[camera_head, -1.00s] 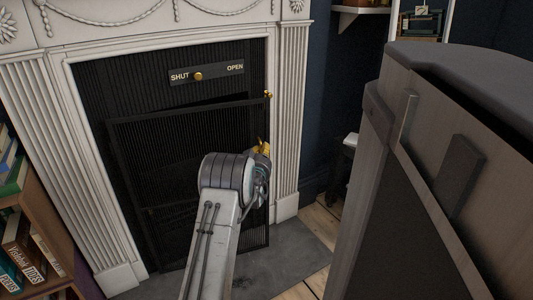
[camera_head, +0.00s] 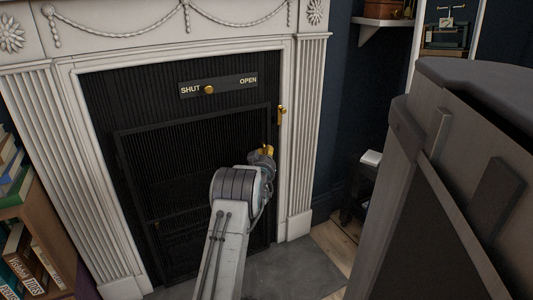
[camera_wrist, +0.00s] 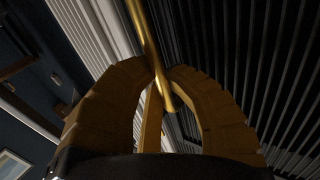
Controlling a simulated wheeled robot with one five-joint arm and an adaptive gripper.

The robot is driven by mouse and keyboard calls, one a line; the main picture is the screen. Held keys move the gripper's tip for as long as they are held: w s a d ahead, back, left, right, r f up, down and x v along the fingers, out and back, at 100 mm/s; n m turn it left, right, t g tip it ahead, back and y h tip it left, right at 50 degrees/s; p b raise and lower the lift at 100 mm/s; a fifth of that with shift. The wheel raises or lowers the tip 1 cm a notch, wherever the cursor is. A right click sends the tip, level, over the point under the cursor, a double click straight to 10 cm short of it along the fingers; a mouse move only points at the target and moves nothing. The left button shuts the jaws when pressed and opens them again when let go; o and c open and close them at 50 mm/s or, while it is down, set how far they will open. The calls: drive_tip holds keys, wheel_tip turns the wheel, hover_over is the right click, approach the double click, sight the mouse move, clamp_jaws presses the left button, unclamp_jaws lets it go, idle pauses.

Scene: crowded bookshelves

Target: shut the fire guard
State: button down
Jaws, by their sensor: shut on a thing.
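The fire guard (camera_head: 185,185) is a black ribbed panel in the fireplace opening, nearly in line with the surround. Its left and top edges show as a dark frame. My gripper (camera_head: 263,152) is at the guard's right edge, partly hidden by my arm. In the wrist view my yellow fingers (camera_wrist: 158,80) close around a thin brass handle (camera_wrist: 145,30), which runs between the fingertips. Above the guard, a plate marked SHUT and OPEN (camera_head: 228,85) carries a brass knob (camera_head: 208,90) beside SHUT. A brass catch (camera_head: 281,115) is on the right side of the opening.
The white fluted surround (camera_head: 300,140) stands close to the right of my gripper. A grey hearth (camera_head: 285,268) lies below. A bookcase (camera_head: 30,245) is at the left, and a large grey-brown cabinet (camera_head: 450,190) fills the right. A dark stool-like piece (camera_head: 362,185) stands behind.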

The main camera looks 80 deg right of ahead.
drive_tip(key=shift+w, duration=0.4)
drive_tip(key=c, duration=1.7)
unclamp_jaws()
drive_tip(key=o, duration=0.5)
drive_tip(key=shift+o, duration=0.2)
drive_tip(key=shift+f, duration=0.1)
drive_tip(key=a, duration=1.2)
drive_tip(key=shift+s+r, duration=0.2)
drive_tip(key=shift+s, duration=0.25)
